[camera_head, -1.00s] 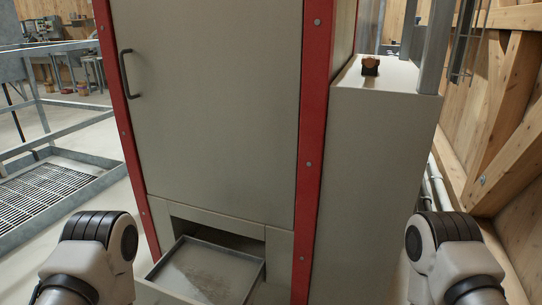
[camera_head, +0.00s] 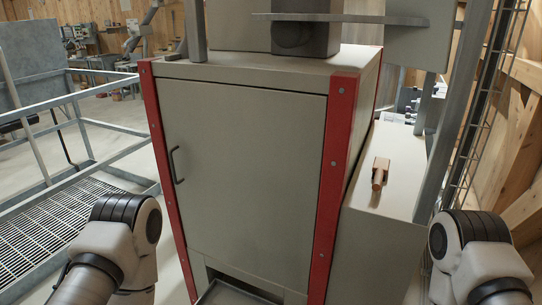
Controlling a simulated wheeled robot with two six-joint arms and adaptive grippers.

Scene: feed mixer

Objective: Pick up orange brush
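A small orange-brown brush (camera_head: 380,172) lies on the flat top of the lower grey side box (camera_head: 397,160), to the right of the tall cabinet. Its rounded end points toward me. My two arms show at the lower left and lower right edges as rounded grey and black joints. Neither gripper is in the picture, so their fingers and anything in them are hidden. Nothing of mine touches the brush.
The tall grey cabinet (camera_head: 240,165) with red corner strips stands in the middle, its door closed. A tray (camera_head: 228,296) sticks out at its base. A metal frame with a grate (camera_head: 45,225) is at left. Metal posts and a timber wall stand at right.

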